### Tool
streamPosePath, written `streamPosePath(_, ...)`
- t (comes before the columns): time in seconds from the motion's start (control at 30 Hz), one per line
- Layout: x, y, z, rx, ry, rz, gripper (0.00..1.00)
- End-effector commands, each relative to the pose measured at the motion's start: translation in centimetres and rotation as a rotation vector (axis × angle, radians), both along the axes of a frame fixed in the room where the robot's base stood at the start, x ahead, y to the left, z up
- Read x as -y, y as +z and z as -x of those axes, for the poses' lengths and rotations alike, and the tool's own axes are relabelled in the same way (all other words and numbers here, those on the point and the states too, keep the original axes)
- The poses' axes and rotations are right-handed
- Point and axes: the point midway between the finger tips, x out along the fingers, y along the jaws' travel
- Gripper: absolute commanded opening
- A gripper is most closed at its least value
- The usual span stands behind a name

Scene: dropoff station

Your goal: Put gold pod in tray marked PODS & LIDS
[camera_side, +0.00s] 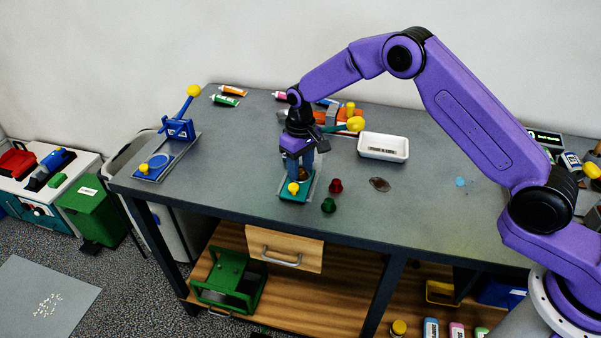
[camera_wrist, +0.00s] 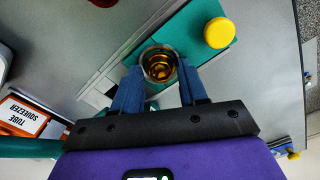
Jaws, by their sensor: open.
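The gold pod (camera_wrist: 160,66) sits in a round holder on a teal device (camera_wrist: 188,32) with a yellow knob (camera_wrist: 219,32). In the side view the teal device (camera_side: 298,198) stands near the table's front edge, and the pod is mostly hidden by my fingers. My gripper (camera_side: 300,167) points down over the device. In the wrist view the blue fingers of my gripper (camera_wrist: 159,76) are open, one on each side of the pod; whether they touch it I cannot tell. A white tray (camera_side: 383,155) with a label too small to read lies to the right, farther back.
A red pod (camera_side: 335,186) and a green pod (camera_side: 328,205) stand just right of the device. An orange tube squeezer (camera_wrist: 28,117) stands behind my gripper. A blue lever press (camera_side: 178,129) is at the left.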

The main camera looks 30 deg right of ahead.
Motion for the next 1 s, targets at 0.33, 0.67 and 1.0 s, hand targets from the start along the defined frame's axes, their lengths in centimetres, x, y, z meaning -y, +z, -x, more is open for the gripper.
streamPosePath(0.33, 0.0, 0.0, 0.0, -0.001, 0.000, 0.000, 0.12)
streamPosePath(0.67, 0.0, 1.5, 0.0, 0.001, 0.000, 0.000, 0.11)
streamPosePath(1.0, 0.0, 3.8, 0.0, 0.001, 0.000, 0.000, 0.11)
